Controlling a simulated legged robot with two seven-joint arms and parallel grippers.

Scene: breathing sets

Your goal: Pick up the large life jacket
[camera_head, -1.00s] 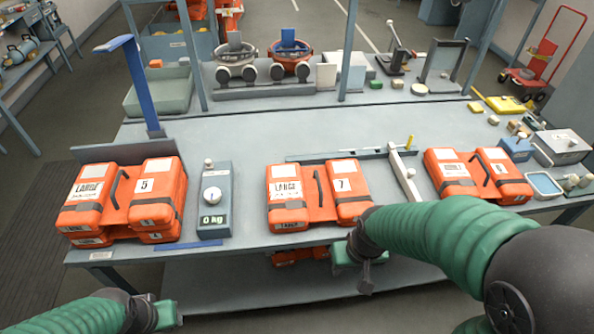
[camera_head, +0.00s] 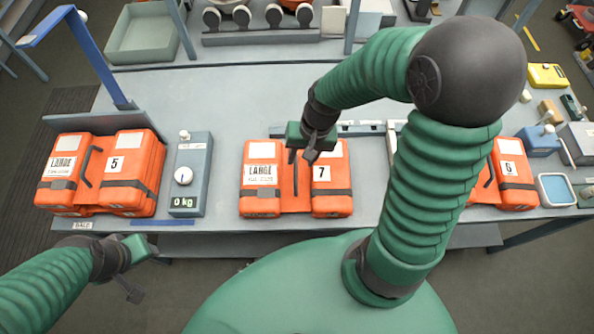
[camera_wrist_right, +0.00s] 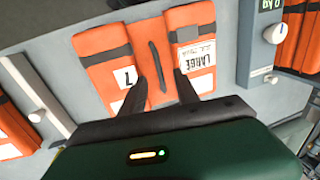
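An orange life jacket (camera_head: 262,185) marked "LARGE" and "7" lies at the table's front middle, with a dark handle strap down its centre. It also shows in the right wrist view (camera_wrist_right: 110,72). Another orange jacket (camera_head: 125,172) marked "LARGE" and "5" lies at the left, on top of another. A third jacket (camera_head: 513,178), marked "6", is at the right, partly behind my right arm. My right gripper (camera_head: 300,158) is over the back of jacket 7; its two fingers (camera_wrist_right: 168,76) are apart, pointing at the jacket's middle. My left gripper (camera_head: 132,270) is before the table's front edge, its fingers unclear.
A grey scale (camera_head: 190,172) reading "0 kg" stands between jackets 5 and 7. A blue post (camera_head: 95,60) rises at the back left. A blue-lined tray (camera_head: 556,188) and small items sit at the right. The table behind the jackets is mostly clear.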

